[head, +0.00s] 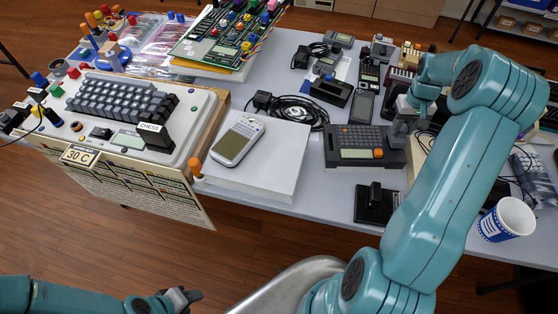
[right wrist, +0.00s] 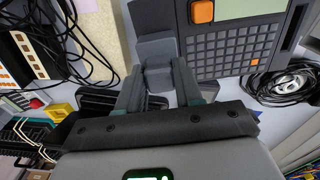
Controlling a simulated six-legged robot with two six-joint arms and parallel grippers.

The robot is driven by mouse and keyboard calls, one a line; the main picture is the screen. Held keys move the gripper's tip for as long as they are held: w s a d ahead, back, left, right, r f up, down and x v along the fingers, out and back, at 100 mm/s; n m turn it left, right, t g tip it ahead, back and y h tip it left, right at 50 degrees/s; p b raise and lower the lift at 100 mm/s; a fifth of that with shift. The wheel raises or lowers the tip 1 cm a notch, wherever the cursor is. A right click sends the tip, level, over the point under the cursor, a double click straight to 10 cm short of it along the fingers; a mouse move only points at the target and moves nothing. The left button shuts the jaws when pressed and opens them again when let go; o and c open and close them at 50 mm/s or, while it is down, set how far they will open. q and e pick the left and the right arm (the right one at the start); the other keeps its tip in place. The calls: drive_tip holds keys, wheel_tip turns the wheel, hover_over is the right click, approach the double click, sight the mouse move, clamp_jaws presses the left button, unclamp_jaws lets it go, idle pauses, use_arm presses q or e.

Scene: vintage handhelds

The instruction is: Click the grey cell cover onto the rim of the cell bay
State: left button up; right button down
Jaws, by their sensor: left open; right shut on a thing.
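My right gripper (head: 402,122) is low over the right end of a dark handheld (head: 362,154) with a keypad, a greenish screen and an orange button. In the right wrist view its fingers are shut on a small grey block, which I take for the grey cell cover (right wrist: 157,50). The block is beside the handheld's keypad (right wrist: 225,55), over a darker grey part at its side; whether they touch I cannot tell. The rim of the cell bay is not clearly visible, hidden by the block and fingers. My left gripper (head: 182,298) is open and empty at the bottom, off the table.
A white box with a calculator (head: 237,140) on it stands left of the handheld. A black stand (head: 377,204) is in front of it. A paper cup (head: 507,219) stands at the right. Black cables (head: 300,110) and several small devices crowd the table behind.

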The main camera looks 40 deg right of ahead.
sight(404, 127)
drive_tip(key=shift+f+b, duration=0.65)
drive_tip(key=shift+f, duration=0.15)
drive_tip(key=c, duration=0.7)
unclamp_jaws()
drive_tip(key=shift+c, duration=1.2)
drive_tip(key=shift+r+p, duration=2.4)
drive_tip(key=shift+r, duration=1.15)
drive_tip(key=shift+f, duration=0.1)
